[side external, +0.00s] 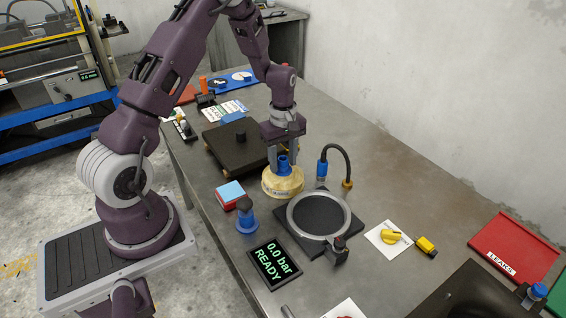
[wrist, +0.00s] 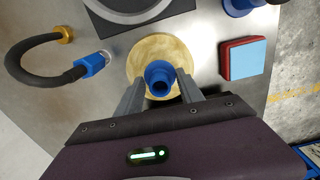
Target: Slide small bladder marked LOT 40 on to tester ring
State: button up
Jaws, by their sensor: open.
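A small round tan bladder (side external: 283,184) with a blue neck (wrist: 159,76) sits upright on the grey table. It also shows in the wrist view (wrist: 141,64). Marks on its side are too small to read. My gripper (side external: 282,160) is over it, with its fingers on either side of the blue neck in the wrist view (wrist: 159,84). It is open; I cannot tell whether either finger touches the neck. The tester ring (side external: 291,213) is a grey metal ring on a black plate, just to the right of the bladder and empty. Its edge shows in the wrist view (wrist: 145,17).
A black hose (side external: 343,154) with a blue connector arches behind the ring. A dark clamp (side external: 340,248) is at its front. A blue fitting (side external: 246,218), a red-and-blue block (side external: 230,193) and a display reading 0.0 bar READY (side external: 274,262) stand nearby. A red LEAKS tray (side external: 513,250) lies right.

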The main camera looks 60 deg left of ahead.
jog(key=shift+c, duration=0.2)
grip_shut()
jog(key=shift+r, duration=2.55)
jog(key=shift+c, duration=2.2)
grip_release()
grip_shut()
